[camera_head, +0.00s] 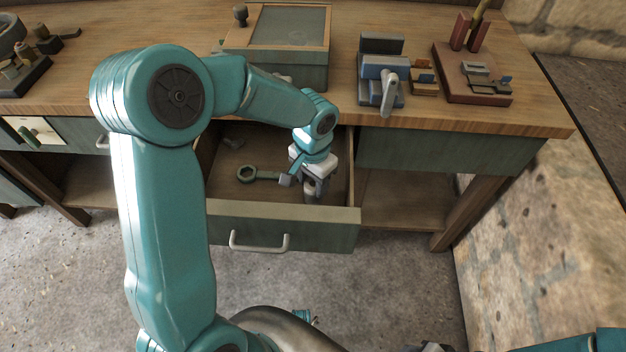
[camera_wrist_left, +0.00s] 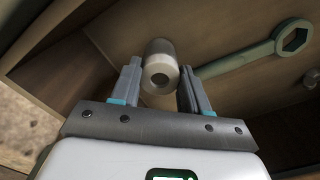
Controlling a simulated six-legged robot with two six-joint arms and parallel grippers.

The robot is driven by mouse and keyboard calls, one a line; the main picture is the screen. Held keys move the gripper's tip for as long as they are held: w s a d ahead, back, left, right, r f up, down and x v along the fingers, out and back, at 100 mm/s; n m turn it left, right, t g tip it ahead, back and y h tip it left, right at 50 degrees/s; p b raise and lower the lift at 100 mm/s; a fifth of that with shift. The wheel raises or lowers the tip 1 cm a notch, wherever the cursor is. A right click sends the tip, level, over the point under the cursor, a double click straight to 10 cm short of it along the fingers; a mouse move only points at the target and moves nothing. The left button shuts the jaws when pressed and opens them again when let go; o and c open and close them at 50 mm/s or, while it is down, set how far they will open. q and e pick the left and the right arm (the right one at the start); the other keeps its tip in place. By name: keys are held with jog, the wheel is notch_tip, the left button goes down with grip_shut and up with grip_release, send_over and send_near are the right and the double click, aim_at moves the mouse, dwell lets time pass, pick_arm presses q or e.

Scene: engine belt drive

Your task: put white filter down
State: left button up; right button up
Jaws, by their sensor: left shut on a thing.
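The white filter (camera_wrist_left: 160,66), a short pale cylinder with a hole in its end, sits between the fingers of my left gripper (camera_wrist_left: 158,90) in the left wrist view. In the head view my left gripper (camera_head: 313,190) points down inside the open drawer (camera_head: 285,212), near its right side. It is shut on the filter, which is mostly hidden there by the gripper. I cannot tell whether the filter touches the drawer floor. Of my right arm only small parts show at the bottom right edge of the head view, and its jaws cannot be made out.
A green ring wrench (camera_head: 248,173) lies in the drawer left of the gripper, and it shows in the wrist view (camera_wrist_left: 255,52). The workbench top (camera_head: 160,25) above carries a green box (camera_head: 280,70), a vise (camera_head: 382,75) and a tool block (camera_head: 470,80).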

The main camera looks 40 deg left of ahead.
aim_at(313, 184)
pick_arm(q)
jog(key=o, duration=0.7)
jog(key=shift+f, duration=0.2)
jog(key=o, duration=0.5)
jog(key=shift+c, duration=0.2)
jog(key=shift+r, duration=0.1)
jog(key=shift+r, duration=0.25)
notch_tip(313, 184, up, 12)
jog(key=p, duration=0.2)
jog(key=shift+f, duration=0.1)
